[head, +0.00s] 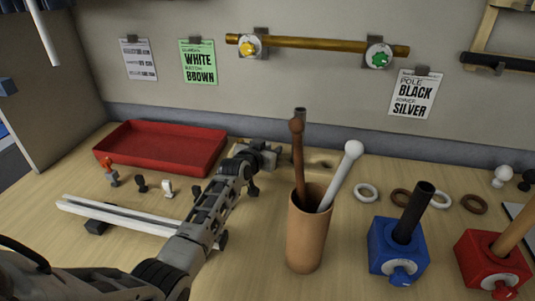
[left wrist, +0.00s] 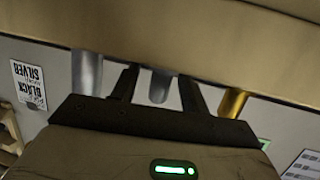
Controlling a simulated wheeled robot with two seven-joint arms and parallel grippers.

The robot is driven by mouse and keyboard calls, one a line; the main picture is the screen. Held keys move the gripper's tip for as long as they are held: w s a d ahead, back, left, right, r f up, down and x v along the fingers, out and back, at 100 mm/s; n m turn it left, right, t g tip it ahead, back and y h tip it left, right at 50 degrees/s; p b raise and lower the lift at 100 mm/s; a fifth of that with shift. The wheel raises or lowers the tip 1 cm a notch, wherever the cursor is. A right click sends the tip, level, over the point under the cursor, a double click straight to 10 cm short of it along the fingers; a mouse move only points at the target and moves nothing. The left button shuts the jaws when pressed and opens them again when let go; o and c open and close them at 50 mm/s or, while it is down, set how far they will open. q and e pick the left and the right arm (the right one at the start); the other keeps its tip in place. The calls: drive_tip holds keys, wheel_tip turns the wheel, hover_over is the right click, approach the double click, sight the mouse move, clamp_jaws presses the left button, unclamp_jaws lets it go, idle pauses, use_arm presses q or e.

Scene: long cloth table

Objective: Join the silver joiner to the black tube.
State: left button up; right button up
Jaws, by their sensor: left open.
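The black tube (head: 413,212) stands slightly tilted in a blue block (head: 397,252) at the right of the head view. My left gripper (head: 275,152) reaches over the table behind the tan cup. In the left wrist view it (left wrist: 158,88) is open, with a grey metallic cylinder (left wrist: 158,86) between its fingers, no grip visible. A brighter silver cylinder (left wrist: 87,72) is left of the fingers and a gold one (left wrist: 232,102) right. I cannot tell for sure which grey cylinder is the silver joiner. My right gripper is not in view.
The tan cup (head: 307,237) holding a brown and a white pole stands right of my left arm. A red tray (head: 128,165), small knobs and white rails (head: 115,216) lie left. A red block (head: 493,267) and several rings are at right.

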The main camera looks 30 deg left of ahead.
use_arm(q)
clamp_jaws()
drive_tip(key=shift+r, duration=0.1)
